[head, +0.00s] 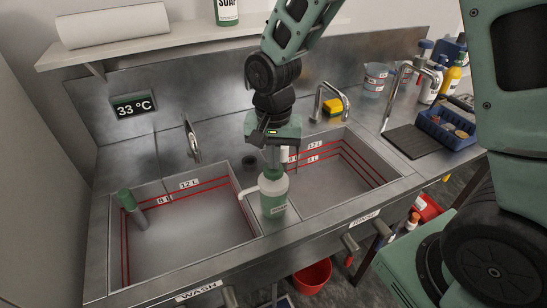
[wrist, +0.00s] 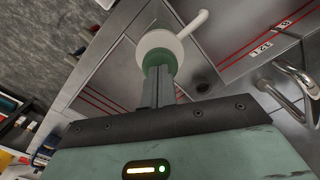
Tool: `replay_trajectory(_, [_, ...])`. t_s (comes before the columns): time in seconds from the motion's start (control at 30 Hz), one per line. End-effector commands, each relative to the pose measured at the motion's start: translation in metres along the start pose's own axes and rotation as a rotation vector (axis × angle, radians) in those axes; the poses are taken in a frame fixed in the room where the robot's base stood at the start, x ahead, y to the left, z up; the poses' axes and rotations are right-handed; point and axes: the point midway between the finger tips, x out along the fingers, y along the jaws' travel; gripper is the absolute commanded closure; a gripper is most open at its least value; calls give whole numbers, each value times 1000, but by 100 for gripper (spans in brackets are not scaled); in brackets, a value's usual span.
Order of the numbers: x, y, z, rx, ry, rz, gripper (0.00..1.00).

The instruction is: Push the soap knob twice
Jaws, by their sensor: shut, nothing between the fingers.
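The soap dispenser (head: 273,204) is a green and white bottle with a label and a white spout pointing left. It stands upright on the divider between the two sinks. My gripper (head: 273,160) is shut and empty, pointing down directly above the dispenser's top. I cannot tell whether the fingertips touch the knob.
The wash sink (head: 185,250) is left, with a green-topped brush (head: 131,209) in it; the rinse sink (head: 345,180) is right. A tap (head: 192,140) stands behind the wash sink. Another soap bottle (head: 228,12) stands on the shelf (head: 170,40). A yellow sponge (head: 333,107) lies behind the rinse sink.

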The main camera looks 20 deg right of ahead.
Motion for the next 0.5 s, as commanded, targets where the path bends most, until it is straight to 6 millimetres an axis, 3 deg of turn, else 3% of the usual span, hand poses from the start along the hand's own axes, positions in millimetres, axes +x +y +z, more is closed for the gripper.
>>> replay_trajectory(0.5, [-31, 0, 0, -1, -1, 1, 100])
